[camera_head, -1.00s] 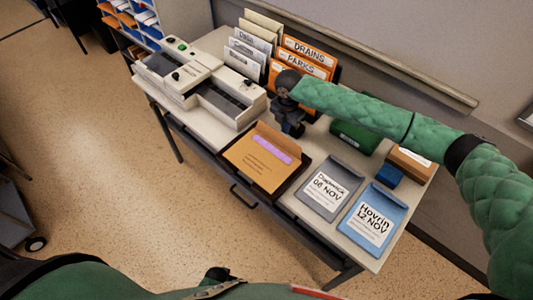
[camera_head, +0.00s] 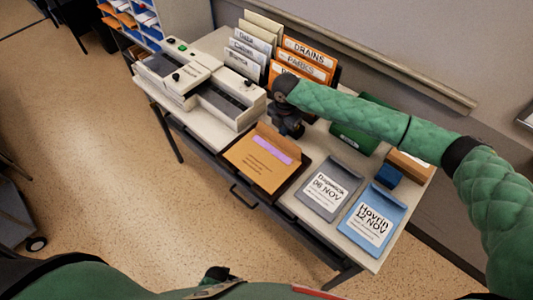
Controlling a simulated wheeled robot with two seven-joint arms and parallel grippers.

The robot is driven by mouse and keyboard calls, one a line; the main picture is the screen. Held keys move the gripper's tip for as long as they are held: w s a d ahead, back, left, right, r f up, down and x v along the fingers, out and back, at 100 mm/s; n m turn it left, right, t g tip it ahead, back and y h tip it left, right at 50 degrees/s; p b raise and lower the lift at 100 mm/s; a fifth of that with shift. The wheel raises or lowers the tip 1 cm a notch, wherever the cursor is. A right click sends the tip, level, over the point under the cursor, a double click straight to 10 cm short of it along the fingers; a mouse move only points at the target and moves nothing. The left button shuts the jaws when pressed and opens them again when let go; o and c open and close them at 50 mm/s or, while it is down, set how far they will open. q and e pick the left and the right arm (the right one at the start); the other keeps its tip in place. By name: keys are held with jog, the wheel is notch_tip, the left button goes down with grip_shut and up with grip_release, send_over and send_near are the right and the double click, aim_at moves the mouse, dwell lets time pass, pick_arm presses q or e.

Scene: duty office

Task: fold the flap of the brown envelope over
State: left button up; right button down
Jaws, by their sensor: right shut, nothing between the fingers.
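The brown envelope (camera_head: 256,165) lies on a dark tray (camera_head: 294,184) at the front of the table. Its flap (camera_head: 282,141) stands raised at the far edge, and a purple strip (camera_head: 273,149) shows just below it. My right gripper (camera_head: 290,132) is just behind the flap's right part, pointing down, shut and empty. Whether it touches the flap I cannot tell. My left gripper is not clearly visible.
A white machine (camera_head: 225,97) stands left of the envelope. Orange and pale folders (camera_head: 303,68) stand behind my right gripper.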

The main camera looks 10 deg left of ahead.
pick_arm(q)
jog(key=shift+r+p, duration=0.65)
jog(key=shift+r, duration=0.05)
pick_arm(e)
jog(key=shift+s+a+f, duration=0.15)
jog(key=shift+s+a, duration=0.4)
jog(key=shift+s, duration=0.15)
jog(key=shift+s+a+f, duration=0.1)
jog(key=shift+s+a, duration=0.4)
jog(key=shift+s, duration=0.2)
pick_arm(q)
jog(key=shift+r, duration=0.1)
pick_arm(e)
jog(key=shift+s+a, duration=0.1)
jog(key=shift+s, duration=0.05)
